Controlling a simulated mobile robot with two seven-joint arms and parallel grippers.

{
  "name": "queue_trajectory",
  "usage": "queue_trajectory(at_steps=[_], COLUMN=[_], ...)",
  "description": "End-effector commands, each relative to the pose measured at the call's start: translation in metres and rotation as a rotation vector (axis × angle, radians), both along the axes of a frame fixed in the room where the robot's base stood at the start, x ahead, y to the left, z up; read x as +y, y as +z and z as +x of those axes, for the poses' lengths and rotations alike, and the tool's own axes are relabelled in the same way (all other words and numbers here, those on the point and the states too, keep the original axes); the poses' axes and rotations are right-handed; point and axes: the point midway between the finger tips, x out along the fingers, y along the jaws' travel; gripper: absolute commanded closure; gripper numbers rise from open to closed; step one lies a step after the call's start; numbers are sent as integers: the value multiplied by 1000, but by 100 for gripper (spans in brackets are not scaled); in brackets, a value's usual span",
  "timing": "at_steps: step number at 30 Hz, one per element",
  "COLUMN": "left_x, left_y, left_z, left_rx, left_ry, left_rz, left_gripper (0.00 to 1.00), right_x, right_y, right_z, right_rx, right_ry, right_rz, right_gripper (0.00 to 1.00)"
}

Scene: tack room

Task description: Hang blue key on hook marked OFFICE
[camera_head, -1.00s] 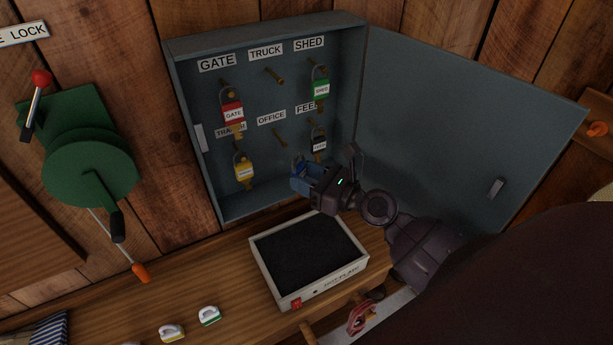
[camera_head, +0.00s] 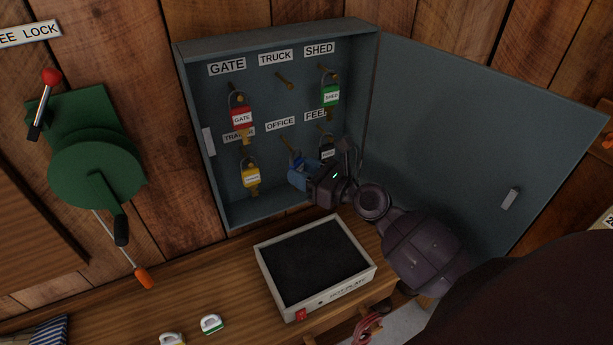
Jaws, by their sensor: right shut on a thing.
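The blue key (camera_head: 296,162) is in my right gripper (camera_head: 297,174), inside the open key cabinet (camera_head: 218,190). My right gripper is shut on it, and its fingers cover most of the key. The key is just below the OFFICE label (camera_head: 280,124). The hook under that label is hard to make out behind the key; I cannot tell whether they touch. My left gripper is not in view.
Red GATE (camera_head: 241,117), green SHED (camera_head: 331,96), yellow (camera_head: 251,178) and black (camera_head: 327,153) keys hang around it. The TRUCK hook (camera_head: 286,82) is bare. The cabinet door (camera_head: 460,130) stands open at right. A hot plate (camera_head: 348,286) sits below.

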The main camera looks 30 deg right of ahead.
Motion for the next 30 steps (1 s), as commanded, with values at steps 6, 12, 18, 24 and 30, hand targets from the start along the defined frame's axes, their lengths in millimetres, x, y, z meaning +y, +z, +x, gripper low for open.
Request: queue_trajectory(at_steps=[6, 12, 18, 24, 30], left_x=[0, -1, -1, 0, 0], left_y=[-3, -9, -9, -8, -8], left_z=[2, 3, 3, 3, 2], left_rx=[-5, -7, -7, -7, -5], left_ry=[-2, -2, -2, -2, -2], left_rz=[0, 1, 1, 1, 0], left_gripper=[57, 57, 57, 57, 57], right_x=[-1, -1, -2, -2, -2], right_y=[-2, -3, -6, -7, -9], right_z=[11, 20, 28, 32, 33], right_rx=[0, 0, 0, 1, 0], right_ry=[0, 0, 0, 0, 0], right_rz=[0, -1, 1, 2, 1], right_gripper=[82, 82, 82, 82, 82])
